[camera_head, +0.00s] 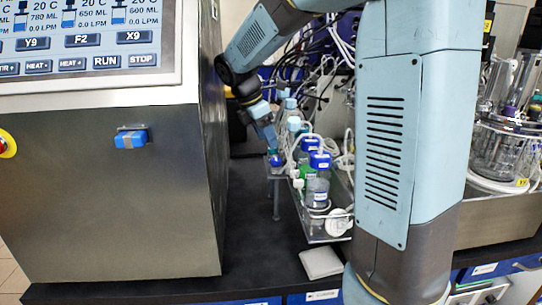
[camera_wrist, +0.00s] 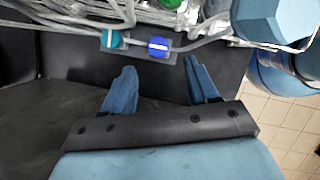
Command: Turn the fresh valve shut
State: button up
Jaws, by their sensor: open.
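Two small valves sit side by side on a dark bracket in the wrist view: a teal-knobbed valve (camera_wrist: 111,39) on the left and a blue-knobbed valve (camera_wrist: 158,47) on the right. I see no readable label showing which is the fresh one. My gripper (camera_wrist: 160,65) is open and empty, its two blue fingers apart. In the wrist view, the blue knob lies just beyond the gap between the fingertips, and the teal knob is beyond the left one. In the head view, the blue valve (camera_head: 277,161) is just below my gripper (camera_head: 270,143), partly hidden; contact is unclear.
A metal tray (camera_head: 306,222) with capped bottles (camera_head: 317,180) and loose tubing stands right of the valves. A large steel control cabinet (camera_head: 110,205) fills the left. A white pad (camera_head: 321,262) lies on the dark bench (camera_head: 255,262). Tubes run behind the valves.

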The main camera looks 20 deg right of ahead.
aim_at(275, 159)
jog(key=shift+w+x, duration=0.2)
jog(key=shift+x, duration=3.7)
jog(key=shift+a, duration=0.15)
